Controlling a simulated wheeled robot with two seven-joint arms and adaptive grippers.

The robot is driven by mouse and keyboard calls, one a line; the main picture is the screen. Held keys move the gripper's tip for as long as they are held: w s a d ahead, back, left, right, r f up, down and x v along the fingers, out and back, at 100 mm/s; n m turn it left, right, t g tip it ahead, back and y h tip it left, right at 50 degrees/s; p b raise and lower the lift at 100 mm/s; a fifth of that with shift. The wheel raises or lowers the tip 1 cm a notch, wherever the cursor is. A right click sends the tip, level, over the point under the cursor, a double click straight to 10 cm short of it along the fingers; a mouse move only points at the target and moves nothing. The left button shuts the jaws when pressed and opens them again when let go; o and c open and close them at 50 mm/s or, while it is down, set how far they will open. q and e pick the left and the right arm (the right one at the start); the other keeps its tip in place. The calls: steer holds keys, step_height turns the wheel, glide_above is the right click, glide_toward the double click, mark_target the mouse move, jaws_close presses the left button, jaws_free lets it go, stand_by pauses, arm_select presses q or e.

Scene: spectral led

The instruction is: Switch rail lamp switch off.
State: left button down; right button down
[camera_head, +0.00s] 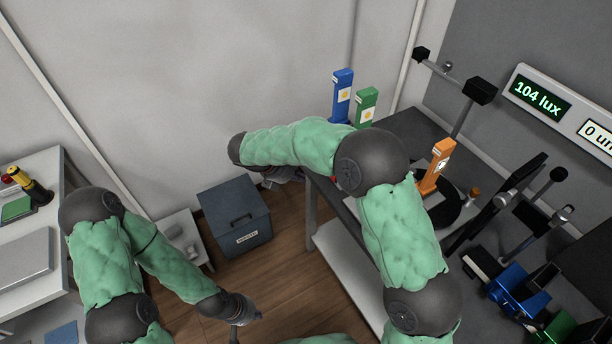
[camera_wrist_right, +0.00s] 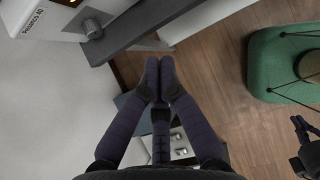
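No part that I can clearly identify as the rail lamp switch shows. A black lamp head (camera_head: 480,90) sits on a rail above the right bench. My right gripper (camera_wrist_right: 160,62) is shut and empty, fingertips together, beside the bench edge in the right wrist view. In the head view it (camera_head: 284,174) is mostly hidden by my right arm. A pale device (camera_wrist_right: 40,22) with a dark knob (camera_wrist_right: 92,28) is at upper left of the wrist view, apart from the fingertips. My left gripper (camera_head: 237,326) hangs low over the floor; its fingers are too small to read.
The right bench (camera_head: 405,122) carries blue (camera_head: 342,92), green (camera_head: 366,106) and orange (camera_head: 435,166) upright pieces, plus several dark stands. A display (camera_head: 540,98) reads 104 lux. A grey bin (camera_head: 243,206) stands on the floor between the benches. The wooden floor around it is partly clear.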

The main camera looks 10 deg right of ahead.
steer(key=b+x, duration=0.3)
steer(key=x, duration=0.6)
steer(key=shift+d+f, duration=0.1)
steer(key=shift+f, duration=0.25)
steer(key=shift+w+d+b, duration=0.2)
steer(key=shift+d+b, duration=0.15)
steer(key=shift+d, duration=0.2)
steer(key=shift+w+d+b, duration=0.2)
steer(key=shift+d+b, duration=0.1)
steer(key=shift+d, duration=0.2)
steer(key=shift+w+d+f, duration=0.1)
steer(key=shift+w+d, duration=0.15)
steer(key=shift+d, duration=0.5)
